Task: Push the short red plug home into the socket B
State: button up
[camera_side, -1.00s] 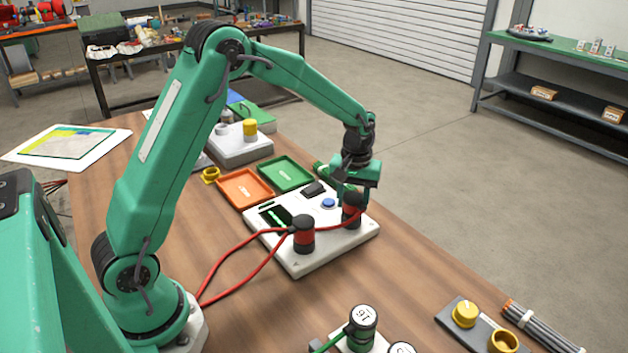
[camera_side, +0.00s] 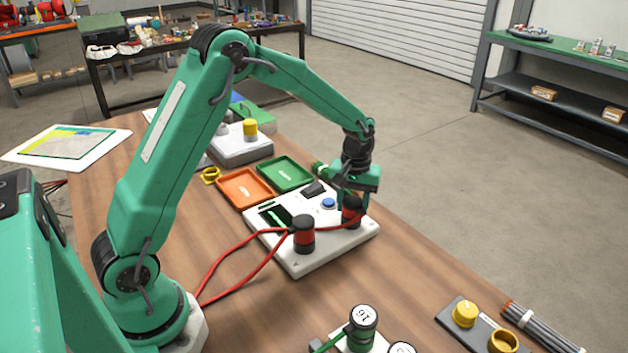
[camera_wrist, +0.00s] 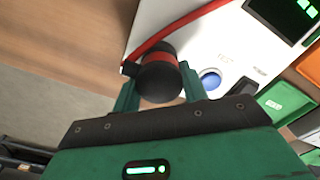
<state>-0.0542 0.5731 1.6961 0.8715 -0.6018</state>
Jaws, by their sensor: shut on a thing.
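A red and black plug (camera_side: 352,211) with a red cable stands at the right part of a white socket panel (camera_side: 331,250). My gripper (camera_side: 352,196) points down over it and is shut on it. The wrist view shows the plug's dark round top (camera_wrist: 160,84) between my two green fingers, with the red cable leaving at its upper left. A second red and black plug (camera_side: 303,234) stands near the panel's front left edge, and I do not hold it. The socket under the held plug is hidden, so I cannot tell how deep the plug sits.
The panel has a blue button (camera_side: 328,203), which also shows beside the plug in the wrist view (camera_wrist: 210,79), and a dark display (camera_side: 272,216). A green tray (camera_side: 286,174) and an orange tray (camera_side: 244,189) lie behind it. Red cables (camera_side: 232,258) run left across the wooden table.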

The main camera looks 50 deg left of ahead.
jog(key=shift+f, duration=0.15)
jog(key=o, duration=1.2)
jog(key=shift+r, duration=3.95)
